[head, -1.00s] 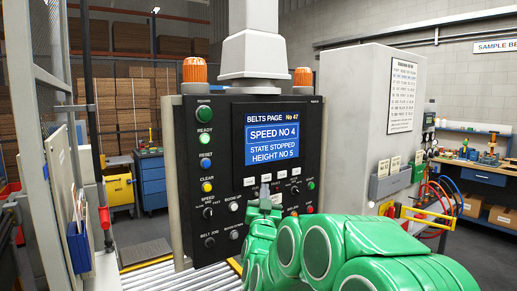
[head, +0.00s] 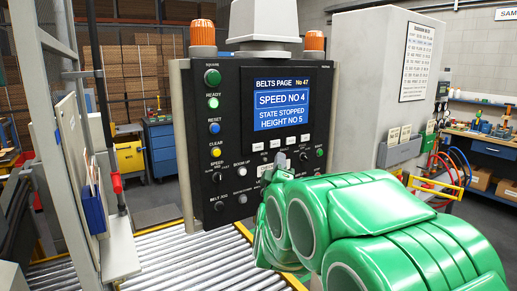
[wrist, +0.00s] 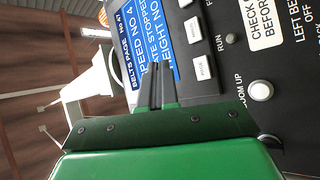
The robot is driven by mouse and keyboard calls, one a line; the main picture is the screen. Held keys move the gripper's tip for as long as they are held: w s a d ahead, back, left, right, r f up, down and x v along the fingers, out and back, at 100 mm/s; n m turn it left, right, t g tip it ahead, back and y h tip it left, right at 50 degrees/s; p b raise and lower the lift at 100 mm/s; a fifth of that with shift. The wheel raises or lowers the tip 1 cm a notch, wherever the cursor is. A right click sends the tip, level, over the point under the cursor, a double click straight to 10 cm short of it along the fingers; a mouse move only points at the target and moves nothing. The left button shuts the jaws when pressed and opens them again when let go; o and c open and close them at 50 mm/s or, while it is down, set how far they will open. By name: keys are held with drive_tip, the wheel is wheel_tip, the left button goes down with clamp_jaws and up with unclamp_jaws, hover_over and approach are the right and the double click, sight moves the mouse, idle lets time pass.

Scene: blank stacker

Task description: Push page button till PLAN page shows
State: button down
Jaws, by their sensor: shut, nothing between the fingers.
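The dark control panel (head: 225,110) stands upright in front of me. Its blue screen (head: 281,104) reads BELTS PAGE No 47, SPEED NO 4, STATE STOPPED, HEIGHT NO 5; part of it shows sideways in the wrist view (wrist: 148,42). A row of white buttons (head: 275,143) sits under the screen. Two of them, an upper one (wrist: 192,27) and a lower one (wrist: 202,67), show in the wrist view with labels too small to read surely. My gripper (wrist: 160,68) is shut and empty, its tips over the panel near the screen and buttons; contact cannot be told.
Round buttons in several colours (head: 213,102) line the panel's left side. A white knob button (wrist: 261,91) and a CHECK label (wrist: 262,22) lie beside the button row. A roller conveyor (head: 185,255) runs below. A grey cabinet (head: 375,85) stands to the right.

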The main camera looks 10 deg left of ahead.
sight(263, 143)
drive_tip(key=shift+s+d+n, duration=0.1)
drive_tip(key=shift+d+n, duration=0.1)
drive_tip(key=shift+n, duration=0.5)
drive_tip(key=shift+a, duration=0.1)
drive_tip(key=shift+w+a, duration=3.05)
drive_tip(key=shift+w, duration=0.1)
drive_tip(key=shift+a, duration=0.1)
drive_tip(key=shift+w+a, duration=0.2)
drive_tip(key=shift+w, duration=0.1)
drive_tip(key=shift+w+a, duration=0.2)
idle(0.7)
drive_tip(key=shift+s+d, duration=0.1)
idle(0.3)
drive_tip(key=shift+s+d+r, duration=0.1)
drive_tip(key=shift+s+d, duration=0.3)
drive_tip(key=shift+s, duration=0.05)
